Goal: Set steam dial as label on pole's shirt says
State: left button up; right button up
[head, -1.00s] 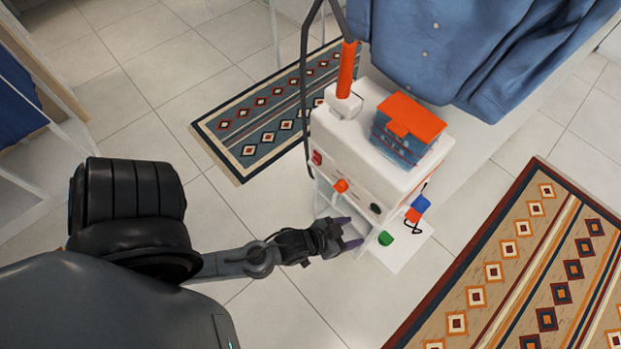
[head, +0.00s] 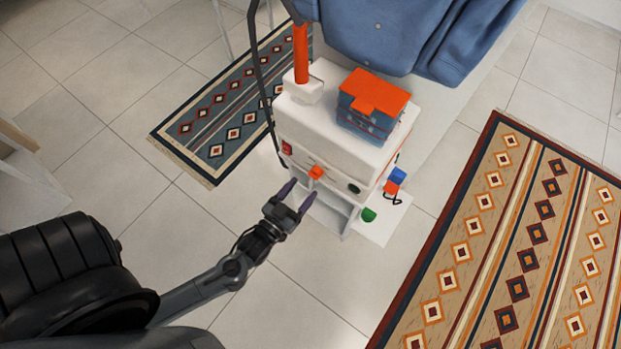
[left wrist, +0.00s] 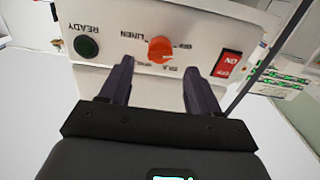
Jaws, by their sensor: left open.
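The steam dial is a small orange knob (head: 317,172) on the front of the white steamer (head: 325,130). In the left wrist view the dial (left wrist: 161,49) sits among printed words, with LINEN readable to its left; its exact setting I cannot tell. My left gripper (head: 298,193) is open and empty in front of the dial. Its fingertips (left wrist: 157,72) point at the panel, one on each side of the dial but apart from it. The blue shirt (head: 400,35) hangs above the steamer, cut by the top edge; no label on it shows. My right gripper is out of view.
A red OFF/ON switch (left wrist: 228,65) and a dark green READY light (left wrist: 87,47) flank the dial. An orange pole (head: 300,55) and a blue box with orange lid (head: 372,105) stand on top. Patterned rugs (head: 500,250) lie on the tiled floor.

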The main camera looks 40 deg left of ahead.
aim_at(316, 174)
pick_arm(q)
jog(key=w, duration=0.1)
jog(key=w+b, duration=0.1)
jog(key=w, duration=0.3)
jog(key=shift+w+a, duration=0.15)
jog(key=shift+a, duration=0.2)
